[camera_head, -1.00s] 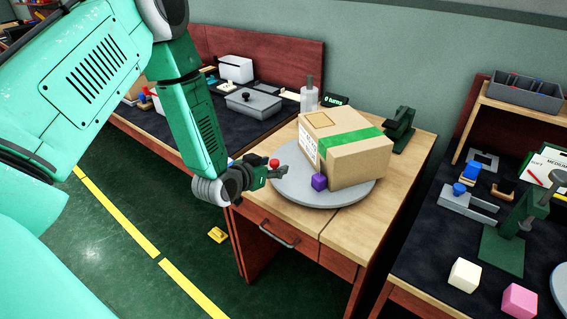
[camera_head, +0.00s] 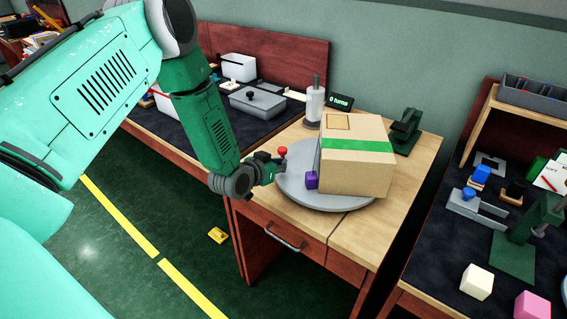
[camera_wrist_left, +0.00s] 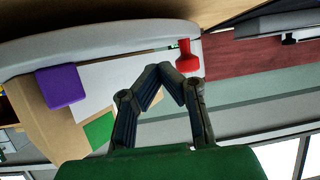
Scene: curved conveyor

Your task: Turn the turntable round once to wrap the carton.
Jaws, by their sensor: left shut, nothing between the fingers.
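The grey round turntable (camera_head: 335,203) lies on a wooden cabinet top. The brown carton (camera_head: 357,178) stands on it, with a green band (camera_head: 357,145) across its top and down a side. A purple block (camera_head: 312,180) sits on the disc beside the carton. A red knob (camera_head: 283,152) rises near the disc's left rim. My left gripper (camera_head: 279,168) is shut and empty at that left rim, close to the knob. In the left wrist view its fingertips (camera_wrist_left: 172,76) meet close by the red knob (camera_wrist_left: 188,56); whether they touch it I cannot tell.
A white roll on an upright holder (camera_head: 315,102) and a small dark display (camera_head: 340,102) stand behind the turntable. A dark green device (camera_head: 405,131) stands at the back right. The cabinet's front right top (camera_head: 385,230) is clear. Benches flank the cabinet.

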